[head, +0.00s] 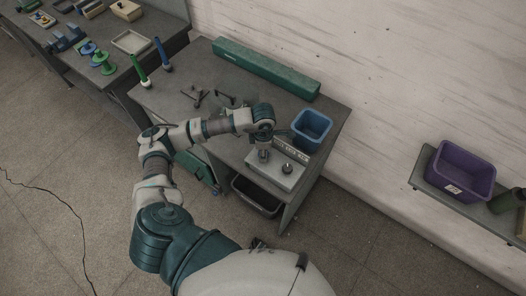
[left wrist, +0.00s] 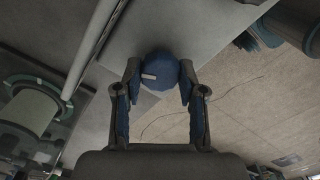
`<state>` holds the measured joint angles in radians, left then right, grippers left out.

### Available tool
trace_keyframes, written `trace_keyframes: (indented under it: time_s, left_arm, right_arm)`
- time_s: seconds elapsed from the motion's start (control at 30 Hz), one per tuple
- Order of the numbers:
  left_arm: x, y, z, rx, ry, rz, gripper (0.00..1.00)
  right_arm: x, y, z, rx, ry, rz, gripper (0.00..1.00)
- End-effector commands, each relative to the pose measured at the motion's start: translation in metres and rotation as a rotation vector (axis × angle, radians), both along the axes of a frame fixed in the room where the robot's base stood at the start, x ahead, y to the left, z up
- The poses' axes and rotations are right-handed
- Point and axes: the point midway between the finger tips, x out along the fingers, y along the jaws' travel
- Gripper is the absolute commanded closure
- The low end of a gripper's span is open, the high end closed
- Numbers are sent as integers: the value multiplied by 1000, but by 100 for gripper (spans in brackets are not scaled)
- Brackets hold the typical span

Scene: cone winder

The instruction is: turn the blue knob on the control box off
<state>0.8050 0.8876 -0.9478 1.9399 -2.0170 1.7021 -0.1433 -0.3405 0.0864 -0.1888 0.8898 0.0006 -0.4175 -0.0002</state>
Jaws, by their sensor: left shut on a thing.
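The control box (head: 284,182) is a light grey box on the right front part of the bench, with a row of small marks along its back edge. My left gripper (head: 263,152) reaches down over its left part. In the left wrist view the round blue knob (left wrist: 160,66) sits between the two fingers of my left gripper (left wrist: 160,80), which is shut on it. A white mark on the knob points to the picture's left. A second, dark knob (head: 287,168) on the box stands free to the right. My right gripper is not in view.
A blue bin (head: 311,126) stands just behind the control box. A long green case (head: 265,67) lies along the bench's back edge. A green and a blue spindle (head: 162,54) stand at the left. A black bin (head: 257,195) sits below the bench top. A purple bin (head: 461,175) is far right.

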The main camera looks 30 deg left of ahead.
Motion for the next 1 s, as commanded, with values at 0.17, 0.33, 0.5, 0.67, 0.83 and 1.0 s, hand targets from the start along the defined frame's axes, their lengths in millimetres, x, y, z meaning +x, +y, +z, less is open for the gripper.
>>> trace_keyframes:
  time_s: [0.17, 0.33, 0.5, 0.67, 0.83, 1.0]
  left_arm:
    - [2, 0, 1, -1, -6, 90, 95]
    - [2, 0, 1, 0, -7, 141, 95]
    - [2, 0, 1, 0, -7, 164, 95]
    - [3, 0, 2, 0, -8, 169, 95]
    - [3, 0, 2, -1, -9, 169, 95]
    - [3, 1, 2, -1, -8, 168, 35]
  right_arm:
    - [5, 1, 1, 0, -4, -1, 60]
    - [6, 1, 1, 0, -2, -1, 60]
    - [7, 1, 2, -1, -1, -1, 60]
    - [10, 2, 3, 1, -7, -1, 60]
    - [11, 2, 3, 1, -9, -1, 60]
    - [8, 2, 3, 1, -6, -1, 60]
